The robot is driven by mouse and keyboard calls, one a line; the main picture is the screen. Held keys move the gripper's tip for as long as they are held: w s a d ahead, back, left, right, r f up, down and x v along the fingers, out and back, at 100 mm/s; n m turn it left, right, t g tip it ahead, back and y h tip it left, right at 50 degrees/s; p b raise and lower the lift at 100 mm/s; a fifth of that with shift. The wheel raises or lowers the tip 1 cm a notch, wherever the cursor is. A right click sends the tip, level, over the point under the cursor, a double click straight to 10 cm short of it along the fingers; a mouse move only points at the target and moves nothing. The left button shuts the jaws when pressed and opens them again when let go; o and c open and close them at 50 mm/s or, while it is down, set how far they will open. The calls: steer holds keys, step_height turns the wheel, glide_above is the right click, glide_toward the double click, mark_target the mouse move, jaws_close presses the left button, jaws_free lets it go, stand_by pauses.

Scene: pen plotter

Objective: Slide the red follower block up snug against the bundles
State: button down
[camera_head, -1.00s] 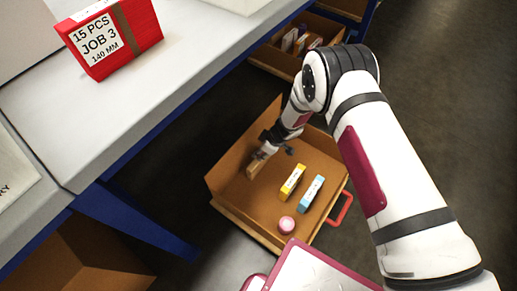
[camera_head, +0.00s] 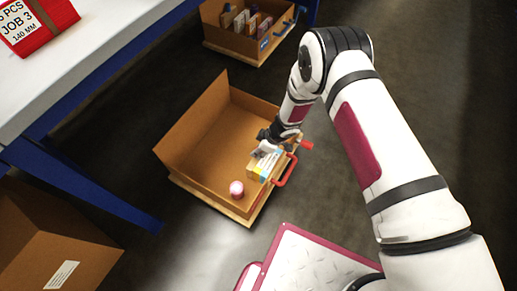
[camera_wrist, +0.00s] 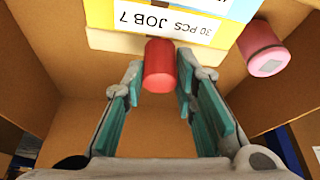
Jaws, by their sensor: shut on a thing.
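In the wrist view a red cylindrical knob (camera_wrist: 159,66) stands between the teal-lined fingers of my gripper (camera_wrist: 158,85), which is shut on it. A pale board (camera_wrist: 110,41) lies behind the knob, against or very close to the yellow bundle (camera_wrist: 190,12) labelled "30 PCS JOB 7". I cannot tell if any gap is left there. In the head view my gripper (camera_head: 270,136) is down at the crate's right side beside the yellow bundle (camera_head: 254,170) and its blue and white neighbours. My wrist partly hides them.
The bundles sit in an open cardboard-walled crate (camera_head: 190,128) with a red handle (camera_head: 287,172). A pink roll (camera_head: 236,188) stands near its front; it also shows in the wrist view (camera_wrist: 263,48). The crate's left floor is bare. Another crate (camera_head: 236,45) stands behind.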

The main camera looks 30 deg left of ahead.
steer(key=shift+d, duration=0.25)
steer(key=c, duration=1.3)
jaws_free()
steer(key=v, duration=1.2)
steer(key=shift+a, duration=0.1)
